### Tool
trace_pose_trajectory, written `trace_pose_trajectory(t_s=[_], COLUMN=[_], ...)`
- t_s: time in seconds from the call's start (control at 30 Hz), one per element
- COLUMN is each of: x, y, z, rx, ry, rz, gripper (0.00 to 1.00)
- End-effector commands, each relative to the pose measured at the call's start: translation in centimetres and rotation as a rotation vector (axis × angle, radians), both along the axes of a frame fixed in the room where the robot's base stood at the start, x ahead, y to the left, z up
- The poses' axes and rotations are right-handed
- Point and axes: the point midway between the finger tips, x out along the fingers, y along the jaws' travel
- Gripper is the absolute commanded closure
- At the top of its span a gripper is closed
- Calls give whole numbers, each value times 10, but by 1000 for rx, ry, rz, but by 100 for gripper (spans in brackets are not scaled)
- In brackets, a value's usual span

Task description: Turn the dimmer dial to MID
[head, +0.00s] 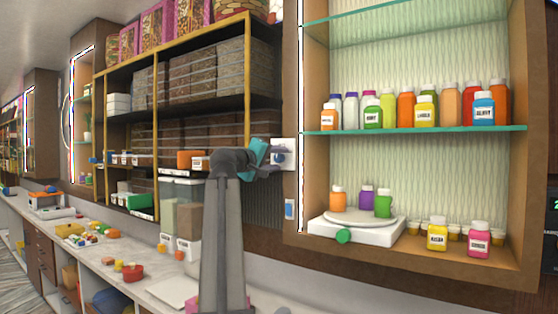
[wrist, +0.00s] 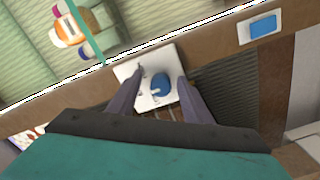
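The dimmer dial is a blue knob (wrist: 160,86) on a white wall plate (wrist: 142,72). In the wrist view it lies between the two grey fingers of my gripper (wrist: 160,76), which are apart, with a gap visible on both sides of the knob. In the head view the white plate (head: 290,146) is on the wooden post, and my teal gripper (head: 272,156) reaches it from the left, partly covering it. The marks on the plate are too small to read, so the dial's setting cannot be told.
A blue rocker switch (head: 289,209) on a white plate is below the dial; it also shows in the wrist view (wrist: 263,27). A lit display cabinet (head: 405,131) with bottles on glass shelves is on the right. Stocked shelves (head: 248,70) stand behind my arm.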

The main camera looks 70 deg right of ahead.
Motion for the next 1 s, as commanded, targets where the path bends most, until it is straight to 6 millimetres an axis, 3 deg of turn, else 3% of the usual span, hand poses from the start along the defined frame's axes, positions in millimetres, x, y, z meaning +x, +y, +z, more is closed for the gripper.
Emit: trace_pose_trajectory(t_s=[0.47, 1.0], x=[4, 22], y=[10, 87], z=[0, -2], rx=[-3, -3], ry=[0, 0], rz=[4, 4], gripper=[55, 55])
